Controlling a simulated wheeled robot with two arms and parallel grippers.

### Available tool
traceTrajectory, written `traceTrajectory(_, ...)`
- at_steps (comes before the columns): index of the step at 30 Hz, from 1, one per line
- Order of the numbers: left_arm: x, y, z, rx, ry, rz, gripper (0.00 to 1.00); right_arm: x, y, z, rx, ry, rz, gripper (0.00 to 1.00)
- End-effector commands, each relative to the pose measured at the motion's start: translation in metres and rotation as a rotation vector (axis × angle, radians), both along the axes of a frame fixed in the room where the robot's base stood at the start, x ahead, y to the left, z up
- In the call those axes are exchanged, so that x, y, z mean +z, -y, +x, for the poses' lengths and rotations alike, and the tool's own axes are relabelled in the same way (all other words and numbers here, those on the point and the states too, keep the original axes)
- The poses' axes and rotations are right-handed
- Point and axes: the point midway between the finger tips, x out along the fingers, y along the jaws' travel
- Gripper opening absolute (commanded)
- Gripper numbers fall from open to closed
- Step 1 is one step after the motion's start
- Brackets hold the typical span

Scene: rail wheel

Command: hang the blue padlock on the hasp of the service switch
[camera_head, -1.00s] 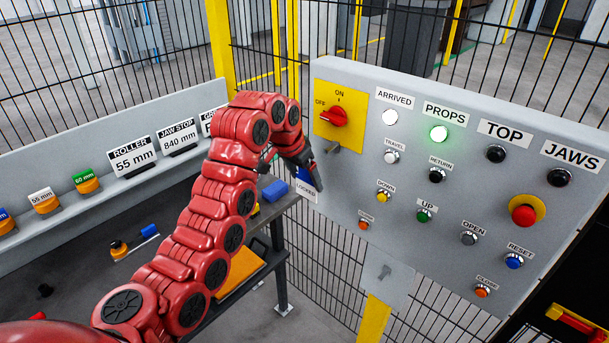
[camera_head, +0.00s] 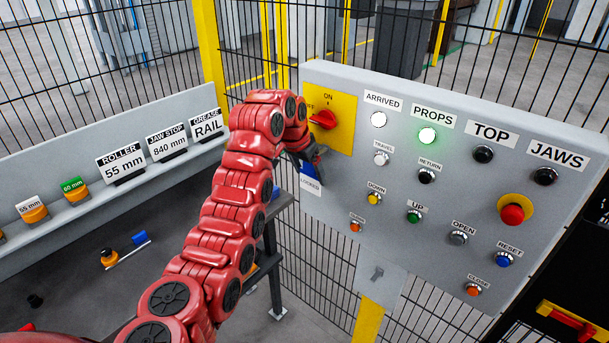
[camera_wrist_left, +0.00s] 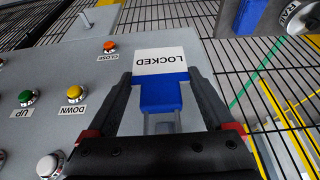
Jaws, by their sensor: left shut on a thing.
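My left gripper (camera_head: 308,167) is shut on the blue padlock (camera_wrist_left: 161,92), in front of the control panel's left edge, below the service switch. In the left wrist view its two dark fingers (camera_wrist_left: 163,95) press the lock's sides. The grey shackle (camera_wrist_left: 162,123) points toward the wrist, and a white LOCKED tag (camera_wrist_left: 161,61) is on the far end of the lock. The service switch (camera_head: 345,125) has a yellow plate and a red knob (camera_head: 323,119). The hasp cannot be made out now; the gripper and arm cover the area below the plate's left side.
The grey control panel (camera_head: 470,220) carries lamps and buttons close to the gripper. A wire fence (camera_head: 330,260) stands below and behind it. At left, a shelf holds signs (camera_head: 121,164) and orange rollers (camera_head: 76,190). A grey bench (camera_head: 180,255) lies below.

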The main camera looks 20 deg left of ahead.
Motion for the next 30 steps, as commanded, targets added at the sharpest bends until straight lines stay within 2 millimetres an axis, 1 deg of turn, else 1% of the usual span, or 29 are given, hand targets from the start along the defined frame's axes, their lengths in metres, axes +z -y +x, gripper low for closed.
traceTrajectory(4, 0.000, 0.005, 0.009, 0.000, -0.002, -0.003, 0.28, 0.003, 0.000, 0.000, 0.000, 0.000, 0.000, 0.50)
traceTrajectory(6, 0.003, 0.005, 0.013, 0.001, -0.002, -0.003, 0.28, 0.011, 0.000, 0.000, 0.000, 0.000, 0.000, 0.50)
traceTrajectory(14, 0.001, 0.010, 0.026, -0.001, -0.004, -0.003, 0.28, 0.028, 0.000, 0.000, 0.000, 0.000, 0.000, 0.50)
traceTrajectory(22, -0.010, 0.014, 0.037, 0.002, -0.001, -0.004, 0.28, 0.030, 0.000, 0.000, 0.000, 0.000, 0.000, 0.50)
traceTrajectory(24, -0.013, 0.014, 0.038, 0.001, 0.000, -0.004, 0.28, 0.027, 0.000, 0.000, 0.000, 0.000, 0.000, 0.50)
traceTrajectory(30, -0.015, 0.015, 0.039, 0.000, -0.001, -0.003, 0.28, 0.026, 0.000, 0.000, 0.000, 0.000, 0.000, 0.50)
